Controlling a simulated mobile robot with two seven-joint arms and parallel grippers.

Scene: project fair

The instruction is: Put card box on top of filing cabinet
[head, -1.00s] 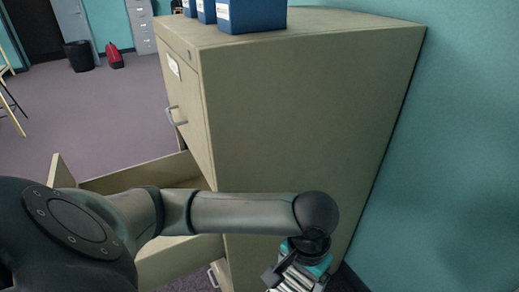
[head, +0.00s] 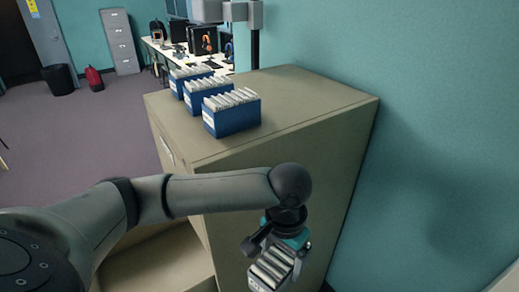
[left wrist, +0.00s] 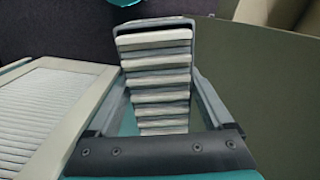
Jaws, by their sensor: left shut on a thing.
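The card box (head: 268,274), packed with pale cards, is in my left gripper (head: 283,258), low beside the filing cabinet (head: 315,150). In the left wrist view the card box (left wrist: 158,75) sits between the two fingers of the left gripper (left wrist: 155,100), which are shut on it. The beige filing cabinet has a flat top, below which the gripper hangs near its side panel. My left arm crosses in front of the cabinet and hides part of it. My right gripper is not in view.
Three blue card boxes (head: 232,112) stand in a row along the left part of the cabinet top. The top's right part is bare. An open drawer (head: 160,268) juts out at lower left. A teal wall (head: 450,130) is close on the right.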

